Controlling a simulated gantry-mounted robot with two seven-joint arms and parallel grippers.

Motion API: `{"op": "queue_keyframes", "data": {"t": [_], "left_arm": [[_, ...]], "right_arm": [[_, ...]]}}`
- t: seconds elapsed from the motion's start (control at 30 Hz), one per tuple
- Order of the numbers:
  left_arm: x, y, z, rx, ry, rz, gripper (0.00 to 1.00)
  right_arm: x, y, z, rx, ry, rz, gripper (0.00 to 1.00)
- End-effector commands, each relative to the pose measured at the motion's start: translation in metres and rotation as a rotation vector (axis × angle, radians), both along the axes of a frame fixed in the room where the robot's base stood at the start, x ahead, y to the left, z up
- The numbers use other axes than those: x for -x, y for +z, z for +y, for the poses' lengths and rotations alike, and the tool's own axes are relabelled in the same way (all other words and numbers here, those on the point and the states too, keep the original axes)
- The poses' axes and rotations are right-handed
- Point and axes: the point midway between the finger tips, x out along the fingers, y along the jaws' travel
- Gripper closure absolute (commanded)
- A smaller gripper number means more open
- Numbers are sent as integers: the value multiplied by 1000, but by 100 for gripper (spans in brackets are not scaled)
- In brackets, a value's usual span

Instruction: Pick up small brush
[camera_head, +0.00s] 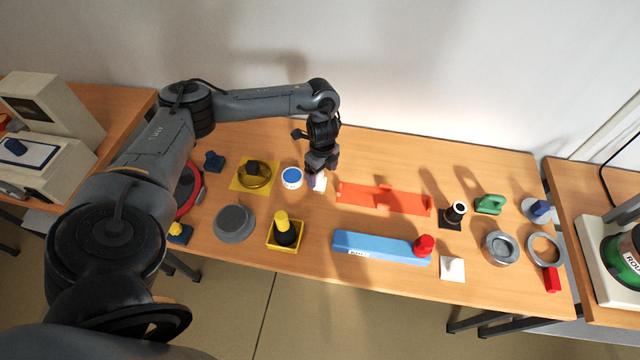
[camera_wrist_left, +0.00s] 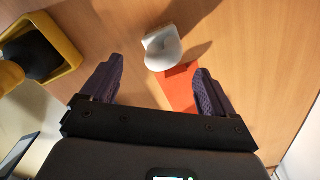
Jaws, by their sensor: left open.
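My left gripper (camera_head: 317,174) points down over the back middle of the table, beside the left end of the orange rack. It is open, with its two purple fingers apart in the left wrist view (camera_wrist_left: 158,72). A small white piece (camera_head: 319,184) is just below it, and a white rounded piece (camera_wrist_left: 162,48) shows ahead of the fingers in the wrist view. A black item with a yellow handle (camera_head: 284,231) stands in a yellow tray (camera_head: 272,243). I cannot tell for sure which item is the small brush. My right gripper is not in view.
The orange rack (camera_head: 385,200) lies right of the gripper, also in the wrist view (camera_wrist_left: 179,88). A blue-topped white jar (camera_head: 292,178) is close on its left. A blue block (camera_head: 375,246) lies in front. Grey rings and small parts fill the right. A wall stands behind.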

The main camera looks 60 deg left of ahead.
Motion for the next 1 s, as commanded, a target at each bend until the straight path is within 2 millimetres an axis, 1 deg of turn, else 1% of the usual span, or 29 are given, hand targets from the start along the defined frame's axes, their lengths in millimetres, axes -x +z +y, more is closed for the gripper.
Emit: {"op": "queue_keyframes", "data": {"t": [0.03, 0.1, 0.33, 0.6, 0.7, 1.0], "left_arm": [[0, -7, 0, 0, -1, 1, 12], [0, -13, 0, 0, -1, 0, 12], [0, -25, 0, -1, -1, -2, 12], [1, -59, 4, 0, -1, 0, 12], [0, -67, 4, 1, -3, -1, 12], [0, -69, 4, -1, -3, -2, 12]], "right_arm": [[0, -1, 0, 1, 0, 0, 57], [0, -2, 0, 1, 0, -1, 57], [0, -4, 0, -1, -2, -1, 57], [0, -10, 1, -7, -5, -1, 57], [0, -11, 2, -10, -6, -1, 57], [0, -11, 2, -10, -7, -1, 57]]}}
